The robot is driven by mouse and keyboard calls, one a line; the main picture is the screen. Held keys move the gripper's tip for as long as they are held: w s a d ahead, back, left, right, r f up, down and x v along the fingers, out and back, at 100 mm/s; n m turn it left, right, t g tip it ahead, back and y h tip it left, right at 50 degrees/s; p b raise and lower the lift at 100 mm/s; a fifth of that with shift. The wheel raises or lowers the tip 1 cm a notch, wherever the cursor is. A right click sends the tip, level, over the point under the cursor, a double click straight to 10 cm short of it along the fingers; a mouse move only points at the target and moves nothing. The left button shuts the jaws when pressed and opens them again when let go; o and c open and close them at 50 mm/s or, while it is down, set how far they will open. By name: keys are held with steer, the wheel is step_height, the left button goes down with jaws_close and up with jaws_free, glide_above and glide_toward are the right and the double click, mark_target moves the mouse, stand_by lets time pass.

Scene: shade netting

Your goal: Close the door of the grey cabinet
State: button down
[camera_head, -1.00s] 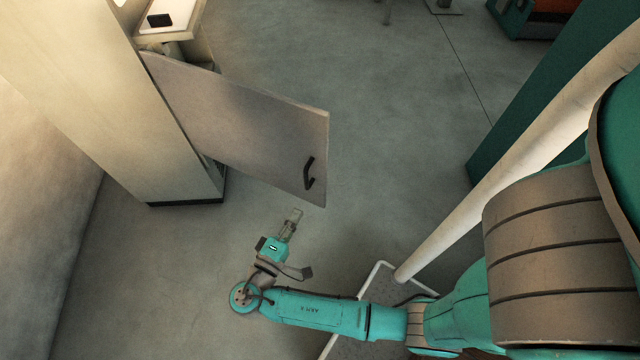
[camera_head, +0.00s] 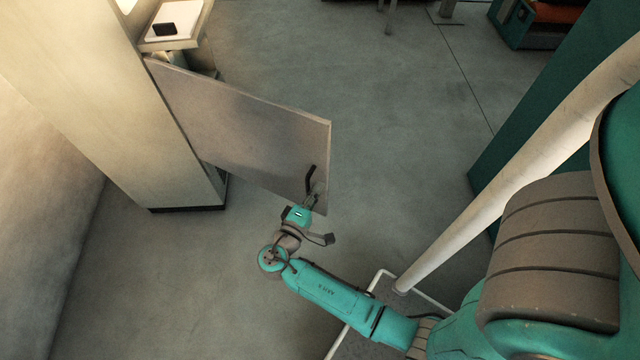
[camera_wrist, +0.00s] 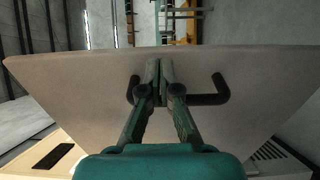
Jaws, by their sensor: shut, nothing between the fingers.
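The grey cabinet (camera_head: 95,75) stands at the left in the head view. Its door (camera_head: 235,125) is swung wide open, hinged on the cabinet and reaching out to the right. A dark bar handle (camera_head: 309,180) sits near the door's free end. My gripper (camera_head: 316,197) is at the door's face by the lower end of the handle. In the wrist view, the door (camera_wrist: 75,90) spans the picture, and my gripper (camera_wrist: 160,68) is shut with its fingertips together in front of the handle (camera_wrist: 208,98), hiding its middle. I cannot tell whether the fingertips touch the door.
A small light-topped stand (camera_head: 178,22) with a dark item on it is behind the door's hinge side. A pale pole (camera_head: 500,165) and a green panel (camera_head: 540,100) are at the right. The floor (camera_head: 400,130) right of the door is clear.

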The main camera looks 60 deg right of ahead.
steer(key=shift+w+d, duration=0.15)
steer(key=shift+d, duration=0.85)
steer(key=shift+d, duration=0.1)
